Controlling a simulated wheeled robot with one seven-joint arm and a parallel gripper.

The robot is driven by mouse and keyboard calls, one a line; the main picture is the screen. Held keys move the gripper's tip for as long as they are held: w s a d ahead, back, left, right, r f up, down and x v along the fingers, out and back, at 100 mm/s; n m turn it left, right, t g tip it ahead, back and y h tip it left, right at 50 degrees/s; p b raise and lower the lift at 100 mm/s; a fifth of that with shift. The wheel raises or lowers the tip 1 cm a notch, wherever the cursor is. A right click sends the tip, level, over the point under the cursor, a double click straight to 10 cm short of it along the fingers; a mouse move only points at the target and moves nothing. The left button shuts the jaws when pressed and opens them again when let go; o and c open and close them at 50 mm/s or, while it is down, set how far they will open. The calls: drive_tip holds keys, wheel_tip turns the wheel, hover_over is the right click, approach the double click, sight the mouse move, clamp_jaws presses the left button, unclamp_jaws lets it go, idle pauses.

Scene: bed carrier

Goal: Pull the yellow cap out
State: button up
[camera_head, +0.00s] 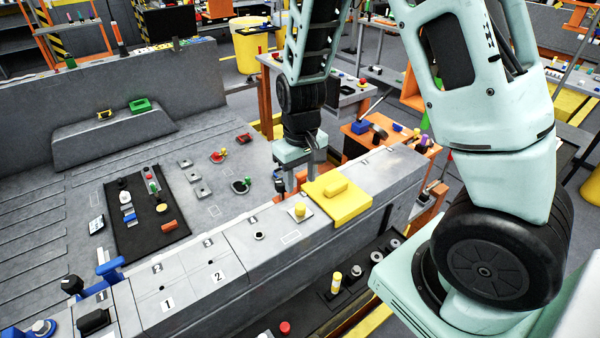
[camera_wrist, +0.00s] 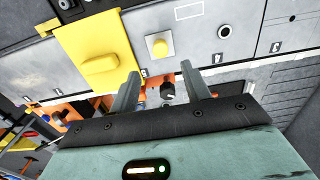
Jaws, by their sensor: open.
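Two yellow things sit close together on the grey console (camera_head: 235,262). One is a large block-like yellow cover (camera_head: 352,208) with a raised grip, over the console's top edge; it is at upper left in the wrist view (camera_wrist: 88,40). The other is a small round yellow knob (camera_head: 300,209) on a pale square plate, also in the wrist view (camera_wrist: 159,47). I cannot tell which is the cap. My gripper (camera_head: 296,184) is open and empty, just behind both in the head view. In the wrist view its fingers (camera_wrist: 160,68) point toward the small knob, apart from it.
A hole (camera_head: 259,236) and numbered panels lie left of the knob on the console. A black knob (camera_wrist: 167,90) shows between my fingers in the wrist view, beyond the console edge. A yellow-topped post (camera_head: 336,281) stands on the lower front ledge. A black mat (camera_head: 140,240) holds several small parts.

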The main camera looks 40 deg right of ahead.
sight(300, 205)
drive_tip(key=shift+f+b, duration=3.05)
drive_tip(key=shift+f, duration=0.9)
clamp_jaws()
drive_tip(key=shift+r, duration=0.3)
drive_tip(key=shift+r+p, duration=2)
